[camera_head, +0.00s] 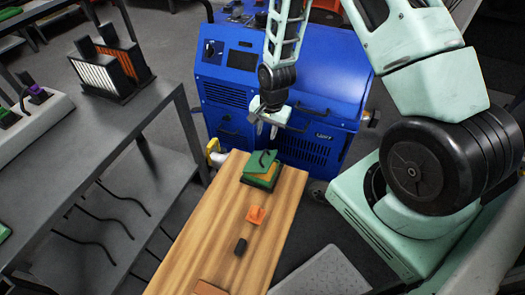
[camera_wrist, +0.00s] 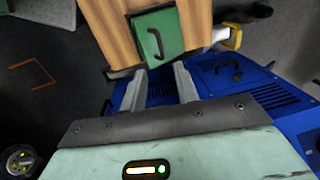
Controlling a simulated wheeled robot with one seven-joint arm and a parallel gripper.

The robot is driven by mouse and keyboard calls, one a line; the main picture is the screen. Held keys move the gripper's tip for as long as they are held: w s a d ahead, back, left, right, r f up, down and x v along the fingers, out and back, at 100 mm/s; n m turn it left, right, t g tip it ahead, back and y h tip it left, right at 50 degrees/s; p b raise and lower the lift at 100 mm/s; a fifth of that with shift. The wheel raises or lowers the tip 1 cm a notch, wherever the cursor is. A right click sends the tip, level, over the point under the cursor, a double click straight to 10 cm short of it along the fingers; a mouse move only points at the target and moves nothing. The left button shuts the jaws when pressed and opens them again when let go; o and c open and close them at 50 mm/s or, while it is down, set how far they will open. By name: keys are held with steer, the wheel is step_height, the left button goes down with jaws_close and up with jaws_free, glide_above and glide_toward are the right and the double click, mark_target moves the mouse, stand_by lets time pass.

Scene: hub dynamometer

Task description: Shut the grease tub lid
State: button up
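The grease tub appears to be the small green box (camera_head: 262,182) at the far end of the wooden bench top, with yellowish parts showing. Its green lid (camera_head: 258,161) carries a dark curved handle. The lid also shows in the wrist view as a green panel (camera_wrist: 156,38) with its black handle. I cannot tell whether the lid sits flush or is raised. My gripper (camera_head: 267,131) is above and beyond the bench's far end, apart from the lid. In the wrist view its two fingers (camera_wrist: 160,72) are spread with nothing between them.
A blue machine (camera_head: 230,85) stands behind the bench. A grey table (camera_head: 90,130) with racks is on the left. The bench between the pieces is clear.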

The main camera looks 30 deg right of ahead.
mark_target(262, 155)
steer(key=f, duration=0.7)
steer(key=w+f, duration=0.1)
steer(key=f, duration=0.3)
steer(key=shift+a+b, duration=0.3)
jaws_close()
